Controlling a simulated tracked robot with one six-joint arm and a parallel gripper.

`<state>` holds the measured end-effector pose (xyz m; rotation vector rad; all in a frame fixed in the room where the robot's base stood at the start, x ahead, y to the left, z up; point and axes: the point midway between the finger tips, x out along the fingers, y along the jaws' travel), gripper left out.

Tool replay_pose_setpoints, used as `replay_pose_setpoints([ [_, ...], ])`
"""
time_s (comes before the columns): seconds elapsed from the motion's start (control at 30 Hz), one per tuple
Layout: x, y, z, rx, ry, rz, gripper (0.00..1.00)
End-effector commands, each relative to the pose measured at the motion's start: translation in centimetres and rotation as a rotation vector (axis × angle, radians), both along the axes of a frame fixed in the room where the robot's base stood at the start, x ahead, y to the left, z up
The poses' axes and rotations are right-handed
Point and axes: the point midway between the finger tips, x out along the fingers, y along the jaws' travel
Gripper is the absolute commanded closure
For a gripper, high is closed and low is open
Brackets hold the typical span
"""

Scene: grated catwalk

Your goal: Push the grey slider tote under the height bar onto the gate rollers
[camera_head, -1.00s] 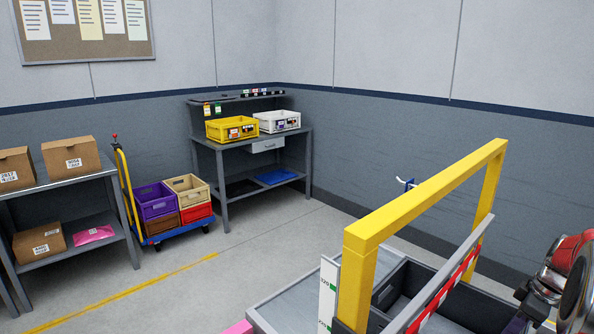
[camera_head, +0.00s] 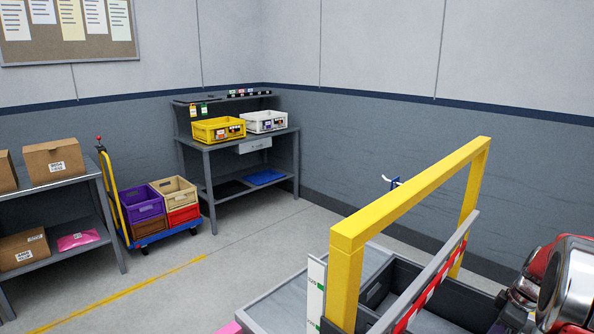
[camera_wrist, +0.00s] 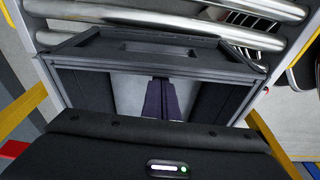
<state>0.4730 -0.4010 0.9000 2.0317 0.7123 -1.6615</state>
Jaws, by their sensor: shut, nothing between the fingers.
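The grey slider tote (camera_head: 402,272) is dark-walled with a pale floor. It shows in the head view below and behind the yellow height bar (camera_head: 410,195), partly hidden by the bar's near post and a red-and-white striped rail (camera_head: 425,285). In the wrist view, a dark grey rim (camera_wrist: 150,50) with a slot appears to be the tote's. My gripper (camera_wrist: 160,85) shows there as two dark fingers side by side, shut and empty, over a pale surface. I cannot tell whether they touch the tote.
A white height scale (camera_head: 315,290) with green marks stands beside the near post. Further back are a workbench (camera_head: 250,145) with yellow and white bins, a cart of coloured crates (camera_head: 165,205), and a shelf of cartons (camera_head: 55,160). The floor between is clear.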

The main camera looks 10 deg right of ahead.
Motion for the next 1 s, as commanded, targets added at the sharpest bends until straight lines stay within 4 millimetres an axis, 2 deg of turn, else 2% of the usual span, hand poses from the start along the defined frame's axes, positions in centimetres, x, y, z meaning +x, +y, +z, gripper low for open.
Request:
replay_pose_setpoints([
  [0.27, -0.5, -0.4, 0.0, 0.000, 0.000, -0.002, 1.00],
  [1.0, -4.2, -3.3, 0.0, 0.000, 0.002, -0.002, 1.00],
])
